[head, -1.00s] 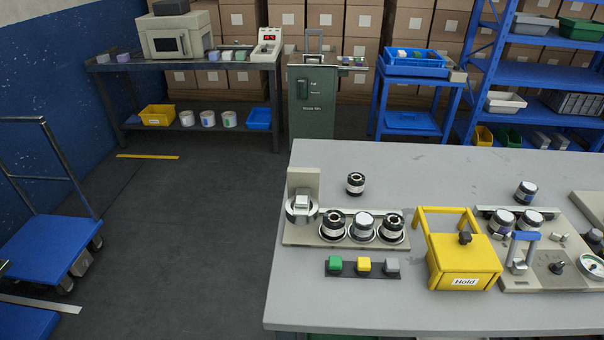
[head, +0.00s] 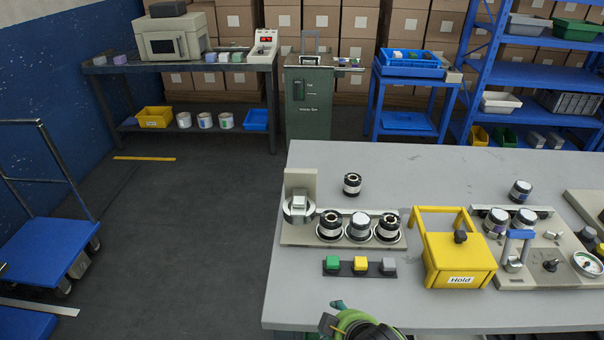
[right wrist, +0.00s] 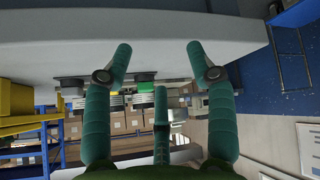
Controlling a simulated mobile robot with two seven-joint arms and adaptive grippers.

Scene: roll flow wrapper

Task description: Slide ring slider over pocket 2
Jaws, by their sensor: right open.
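A silver ring slider (head: 299,209) with a square grip sits at the left end of a beige fixture plate (head: 290,240). Right of it is a row of three round pockets, each with a roller standing in it. No pocket numbers can be read; the middle pocket holds a silver-topped roller (head: 359,227). My right gripper (head: 343,312) is at the table's front edge in the head view, below the buttons and apart from the slider. In the right wrist view its teal fingers (right wrist: 158,62) are spread wide and empty. My left gripper is not in view.
Green, yellow and grey buttons (head: 361,265) lie in front of the fixture. A loose black roller (head: 352,184) stands behind it. A yellow "Hold" box (head: 458,258) and a second fixture (head: 540,280) are to the right.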

